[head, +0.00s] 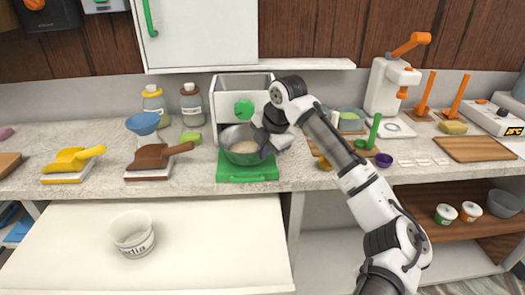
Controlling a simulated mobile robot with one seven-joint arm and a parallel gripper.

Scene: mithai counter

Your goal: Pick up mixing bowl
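A grey metal mixing bowl (233,138) sits on a green base (246,174) near the front of the counter, below a white box with a green knob. It holds something pale. My gripper (264,147) is at the bowl's right rim, with my arm reaching in from the lower right. The gripper covers part of the right side of the bowl. The fingertips are small and partly hidden, so I cannot tell whether they are apart or closed on the rim.
A white box with a green knob (244,109) stands right behind the bowl. Left are a brown scoop (153,156), a yellow scoop (71,160) and a blue bowl (142,123). A wooden board and a green-handled tool (373,131) stand right. A white tub (132,234) is lower left.

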